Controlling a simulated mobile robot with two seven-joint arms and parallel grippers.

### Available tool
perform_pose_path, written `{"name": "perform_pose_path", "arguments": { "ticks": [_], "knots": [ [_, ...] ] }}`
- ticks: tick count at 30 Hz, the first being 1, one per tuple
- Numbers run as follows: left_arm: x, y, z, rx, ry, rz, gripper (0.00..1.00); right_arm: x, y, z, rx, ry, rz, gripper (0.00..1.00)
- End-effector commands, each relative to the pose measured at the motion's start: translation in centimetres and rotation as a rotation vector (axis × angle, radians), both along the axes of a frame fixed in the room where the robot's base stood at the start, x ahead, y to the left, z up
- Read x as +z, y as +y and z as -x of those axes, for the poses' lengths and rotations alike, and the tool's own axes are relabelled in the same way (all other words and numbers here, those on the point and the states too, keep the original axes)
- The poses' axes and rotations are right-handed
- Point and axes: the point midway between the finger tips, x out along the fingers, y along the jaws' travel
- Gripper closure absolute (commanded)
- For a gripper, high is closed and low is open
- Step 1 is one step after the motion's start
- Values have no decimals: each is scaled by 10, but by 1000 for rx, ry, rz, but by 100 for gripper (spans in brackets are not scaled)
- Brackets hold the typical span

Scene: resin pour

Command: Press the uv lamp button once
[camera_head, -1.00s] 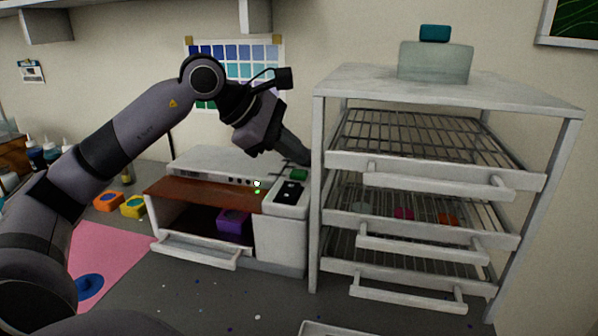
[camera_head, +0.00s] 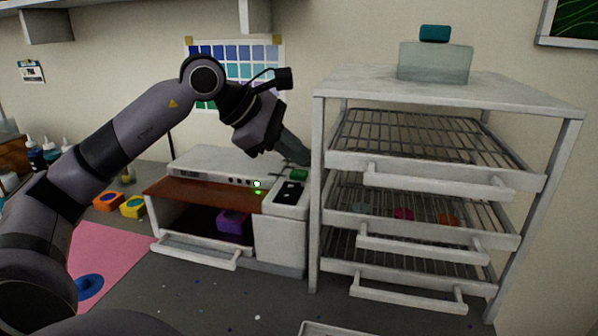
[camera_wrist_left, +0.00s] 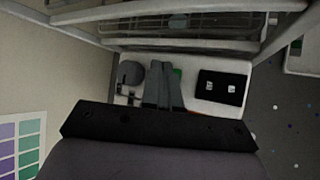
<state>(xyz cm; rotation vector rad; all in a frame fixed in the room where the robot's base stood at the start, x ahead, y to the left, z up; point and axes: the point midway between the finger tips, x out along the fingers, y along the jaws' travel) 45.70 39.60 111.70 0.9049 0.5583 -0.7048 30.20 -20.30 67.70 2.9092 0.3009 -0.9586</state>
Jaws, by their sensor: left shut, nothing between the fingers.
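The uv lamp (camera_head: 210,158) is a white box on the bench with an open front, a brown panel over the opening and a purple mould (camera_head: 234,221) inside. A green button (camera_head: 298,175) sits on top of its right-hand section, behind a black panel (camera_head: 290,193) with small white marks. My left gripper (camera_head: 305,163) is shut and empty, pointing down just above and behind the button; I cannot tell whether it touches. In the left wrist view, the closed fingers (camera_wrist_left: 161,88) partly cover the green button (camera_wrist_left: 177,75), beside the black panel (camera_wrist_left: 219,87). My right gripper is not in view.
A white rack (camera_head: 317,200) with wire shelves stands close to the right of the lamp and the gripper. A pink mat (camera_head: 105,255) lies at left, near orange (camera_head: 108,202) and yellow (camera_head: 133,207) moulds. The bench in front of the lamp is mostly clear.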

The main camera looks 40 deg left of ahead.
Motion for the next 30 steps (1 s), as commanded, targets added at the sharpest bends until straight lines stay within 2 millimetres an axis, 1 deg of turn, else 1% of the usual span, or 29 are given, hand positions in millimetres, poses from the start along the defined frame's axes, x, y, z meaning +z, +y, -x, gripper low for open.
{"name": "perform_pose_path", "arguments": {
  "ticks": [10,18,30],
  "knots": [
    [-1,0,0,0,0,0,100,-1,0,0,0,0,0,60],
    [-9,0,0,0,0,0,100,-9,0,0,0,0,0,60],
    [-9,0,0,0,0,0,100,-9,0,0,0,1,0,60]
  ]
}}
